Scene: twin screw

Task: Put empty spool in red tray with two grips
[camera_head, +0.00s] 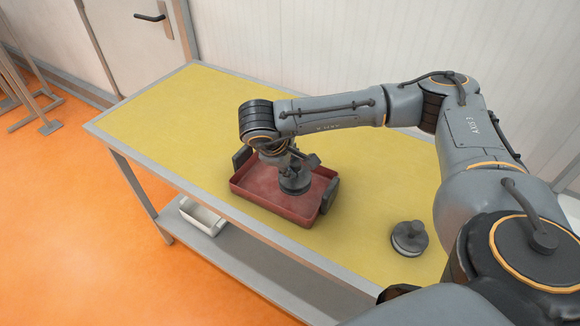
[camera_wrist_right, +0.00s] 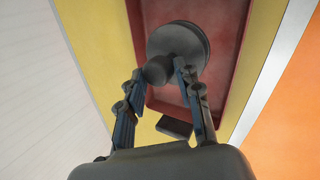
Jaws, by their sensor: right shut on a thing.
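A red tray (camera_head: 250,200) with dark end handles lies on the yellow table. A dark grey spool (camera_head: 294,184) is in or just over the tray, right of its middle; I cannot tell whether it touches the floor. My right gripper (camera_head: 290,161) comes down from above and is shut on the spool's upper knob. In the right wrist view the spool (camera_wrist_right: 180,42) shows beyond the fingers (camera_wrist_right: 168,72), with the red tray (camera_wrist_right: 222,85) behind it. A second spool-like thing (camera_head: 409,238) with a pale band stands on the table, right of the tray. My left gripper is not in view.
The yellow table (camera_head: 190,110) is clear at its far left and behind the tray. A white bin (camera_head: 203,216) sits on the lower shelf. A door (camera_head: 145,50) and white wall stand behind; the floor is orange.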

